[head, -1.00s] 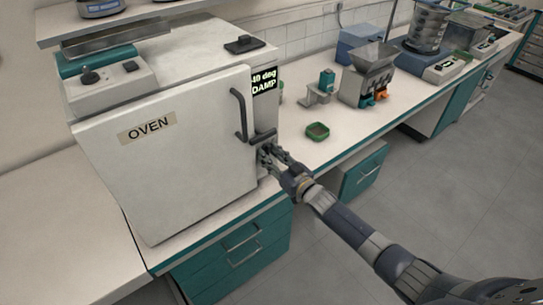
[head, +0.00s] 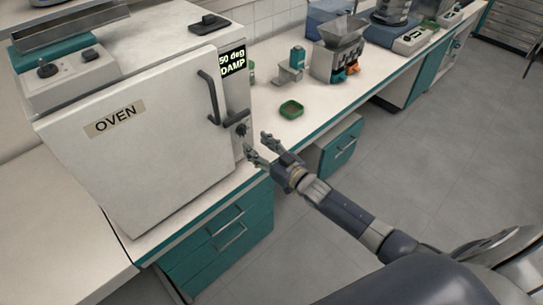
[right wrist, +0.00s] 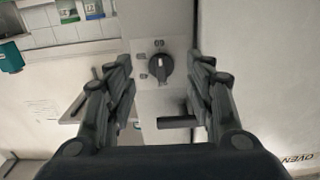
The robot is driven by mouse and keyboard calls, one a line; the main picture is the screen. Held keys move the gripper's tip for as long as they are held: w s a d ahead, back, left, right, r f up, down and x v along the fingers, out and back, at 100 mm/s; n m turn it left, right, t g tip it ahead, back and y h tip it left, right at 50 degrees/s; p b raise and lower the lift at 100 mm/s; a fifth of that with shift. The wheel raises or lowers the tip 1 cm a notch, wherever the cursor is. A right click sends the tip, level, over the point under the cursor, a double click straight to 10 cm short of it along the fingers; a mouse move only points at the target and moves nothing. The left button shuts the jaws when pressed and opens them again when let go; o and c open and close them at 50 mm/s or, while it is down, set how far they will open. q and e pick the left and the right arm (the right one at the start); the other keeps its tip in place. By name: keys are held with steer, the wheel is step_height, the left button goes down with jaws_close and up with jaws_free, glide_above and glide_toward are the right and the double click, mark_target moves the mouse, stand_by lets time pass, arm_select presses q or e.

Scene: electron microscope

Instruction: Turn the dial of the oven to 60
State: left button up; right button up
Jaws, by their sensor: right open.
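The white oven (head: 150,160) stands at the left of the bench with its door shut. Its dial (head: 241,130) is a dark knob on the side panel, below the door handle (head: 210,98). In the right wrist view the dial (right wrist: 160,67) sits between my open fingers, with a pale pointer mark and small labels around it. The oven display (head: 232,61) appears to read "50 deg DAMP"; its first digit is not fully clear. My right gripper (head: 257,144) is open and empty, just off the dial and not touching it. My left gripper is not in view.
A dark lever or bar (right wrist: 178,122) sticks out near the dial. A green dish (head: 291,109) and a hopper device (head: 337,50) stand on the bench to the right. Open floor lies to the right of the drawers (head: 222,240).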

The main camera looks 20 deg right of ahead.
steer(key=v, duration=0.6)
steer(key=shift+s, duration=0.2)
